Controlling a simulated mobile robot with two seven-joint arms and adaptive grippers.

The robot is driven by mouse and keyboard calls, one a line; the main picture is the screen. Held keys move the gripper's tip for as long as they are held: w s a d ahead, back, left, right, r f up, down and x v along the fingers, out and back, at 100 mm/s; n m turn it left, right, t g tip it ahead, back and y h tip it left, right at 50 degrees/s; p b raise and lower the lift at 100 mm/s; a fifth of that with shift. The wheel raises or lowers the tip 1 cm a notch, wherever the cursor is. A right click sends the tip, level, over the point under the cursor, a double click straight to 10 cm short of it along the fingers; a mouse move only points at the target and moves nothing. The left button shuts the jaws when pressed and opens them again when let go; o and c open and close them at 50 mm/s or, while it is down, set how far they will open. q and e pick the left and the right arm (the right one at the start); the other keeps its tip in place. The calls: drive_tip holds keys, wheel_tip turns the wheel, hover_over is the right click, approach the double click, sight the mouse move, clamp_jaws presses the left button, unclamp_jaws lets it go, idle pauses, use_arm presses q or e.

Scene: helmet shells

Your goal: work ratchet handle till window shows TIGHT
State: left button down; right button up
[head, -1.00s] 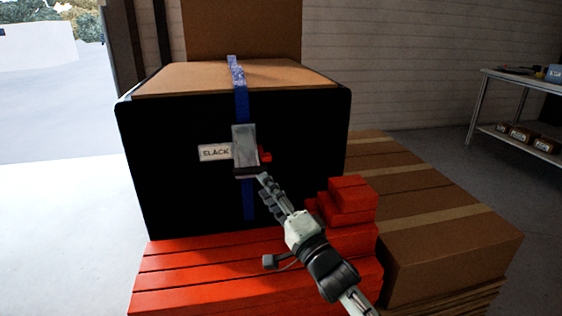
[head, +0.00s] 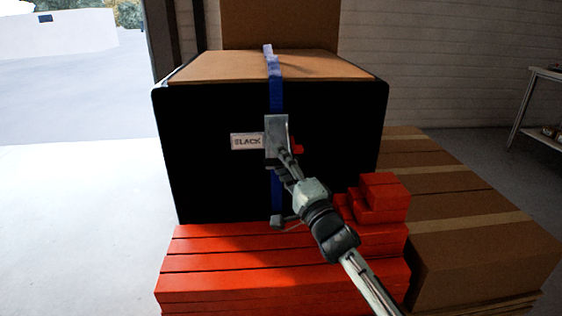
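The grey ratchet (head: 275,127) sits on the blue strap (head: 276,97), which runs down the front of a black crate (head: 212,180). The white window label (head: 246,141) left of the ratchet reads SLACK. A small red part (head: 297,149) shows just right of the ratchet. My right gripper (head: 282,160) is at the lower part of the ratchet and overlaps it in the picture. Its fingertips are partly lost against the ratchet and the black crate, so I cannot tell whether it holds the handle. My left gripper is not in view.
Red planks (head: 215,285) lie under the crate, with shorter red blocks (head: 385,190) stacked at its right front corner. Flat brown cartons (head: 480,250) lie to the right. A metal shelf (head: 527,105) stands at the far right. Open floor (head: 80,220) lies to the left.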

drive_tip(key=shift+c, duration=0.3)
clamp_jaws()
drive_tip(key=shift+f, duration=0.1)
